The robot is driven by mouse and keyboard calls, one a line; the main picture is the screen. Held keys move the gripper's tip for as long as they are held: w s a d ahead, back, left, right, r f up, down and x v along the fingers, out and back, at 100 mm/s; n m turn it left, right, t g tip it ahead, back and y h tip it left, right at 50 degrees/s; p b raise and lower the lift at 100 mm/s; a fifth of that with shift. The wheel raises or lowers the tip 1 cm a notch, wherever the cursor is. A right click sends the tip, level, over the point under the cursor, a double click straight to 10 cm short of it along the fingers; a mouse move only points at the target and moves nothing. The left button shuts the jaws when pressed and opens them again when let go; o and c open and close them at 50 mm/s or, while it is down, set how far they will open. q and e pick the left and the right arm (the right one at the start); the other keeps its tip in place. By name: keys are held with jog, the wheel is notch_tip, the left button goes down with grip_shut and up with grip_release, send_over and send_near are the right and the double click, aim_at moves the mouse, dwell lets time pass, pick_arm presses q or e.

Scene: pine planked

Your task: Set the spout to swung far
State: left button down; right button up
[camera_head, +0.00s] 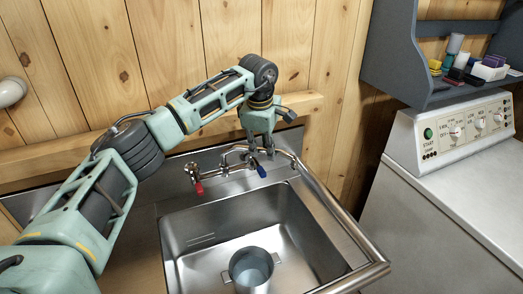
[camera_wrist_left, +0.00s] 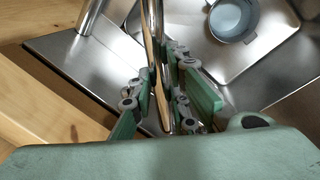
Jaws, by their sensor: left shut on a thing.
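The chrome faucet is mounted at the back of the sink, with a red handle (camera_head: 198,187) on the left and a blue handle (camera_head: 260,170) on the right. Its thin curved spout (camera_head: 285,154) reaches toward the right, near the sink's back right corner. My left gripper (camera_head: 262,150) comes down from above onto the spout. In the left wrist view the fingers of my left gripper (camera_wrist_left: 160,103) are closed around the shiny spout (camera_wrist_left: 153,40), which runs between them. The gripper's body partly hides the spout in the head view. My right gripper is not in view.
A grey pot (camera_head: 251,268) sits in the steel sink (camera_head: 205,220). A steel rail (camera_head: 345,222) runs along the sink's right side. A machine with dials (camera_head: 455,132) stands at the right, under a grey shelf (camera_head: 400,60). A plank wall is behind.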

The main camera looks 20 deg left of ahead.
pick_arm(q)
jog(key=shift+w+r, duration=0.1)
jog(key=shift+w, duration=0.05)
jog(key=c, duration=1.7)
grip_release()
jog(key=shift+o, duration=0.2)
notch_tip(320, 180, up, 12)
jog(key=s, duration=0.2)
jog(key=shift+s, duration=0.2)
jog(key=shift+d, duration=0.1)
